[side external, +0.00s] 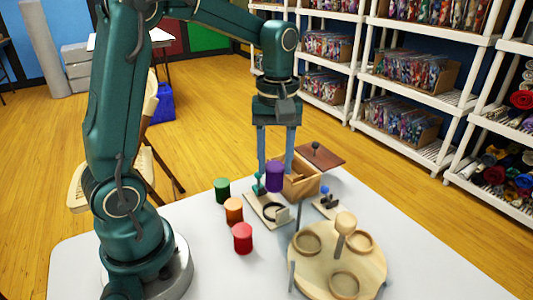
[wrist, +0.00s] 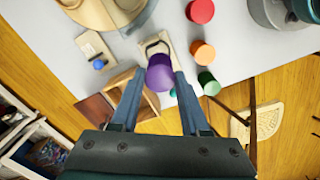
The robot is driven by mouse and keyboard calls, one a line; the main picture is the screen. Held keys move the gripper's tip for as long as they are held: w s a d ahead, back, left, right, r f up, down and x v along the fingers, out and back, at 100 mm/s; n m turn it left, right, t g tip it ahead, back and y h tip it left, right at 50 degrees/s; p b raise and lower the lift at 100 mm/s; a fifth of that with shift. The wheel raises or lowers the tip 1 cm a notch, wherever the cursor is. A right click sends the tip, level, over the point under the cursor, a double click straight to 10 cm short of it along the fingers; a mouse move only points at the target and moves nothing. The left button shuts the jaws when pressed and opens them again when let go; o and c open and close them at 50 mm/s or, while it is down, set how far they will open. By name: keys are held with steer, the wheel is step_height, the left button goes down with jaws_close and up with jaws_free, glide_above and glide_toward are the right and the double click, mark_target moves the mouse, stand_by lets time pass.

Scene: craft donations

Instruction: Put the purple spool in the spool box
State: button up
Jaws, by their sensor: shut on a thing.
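The purple spool (side external: 274,177) is held upright between the fingertips of my gripper (side external: 275,171). In the wrist view the purple spool (wrist: 160,75) sits between both fingers, and my gripper (wrist: 160,80) is shut on it. The spool is above the table, just in front of the wooden spool box (side external: 302,187) in the side view. The box is open, with its reddish-brown lid (side external: 319,154) out to the far side. In the wrist view the box (wrist: 148,107) is partly hidden by my left finger, and its floor is not clearly visible.
Green (side external: 222,190), orange (side external: 234,210) and red (side external: 243,238) spools stand to the left on the white table (side external: 200,270). A round wooden tray (side external: 310,270) with three recesses and a knob is front right. A small blue-knobbed fixture (side external: 325,198) stands right of the box.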

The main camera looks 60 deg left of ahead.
steer(key=w+a+r, duration=0.3)
steer(key=w+a, duration=0.1)
steer(key=w, duration=0.5)
steer(key=shift+w+f, duration=0.15)
steer(key=shift+f, duration=2.1)
steer(key=shift+f, duration=1.85)
steer(key=shift+f, duration=0.25)
steer(key=o, duration=1.1)
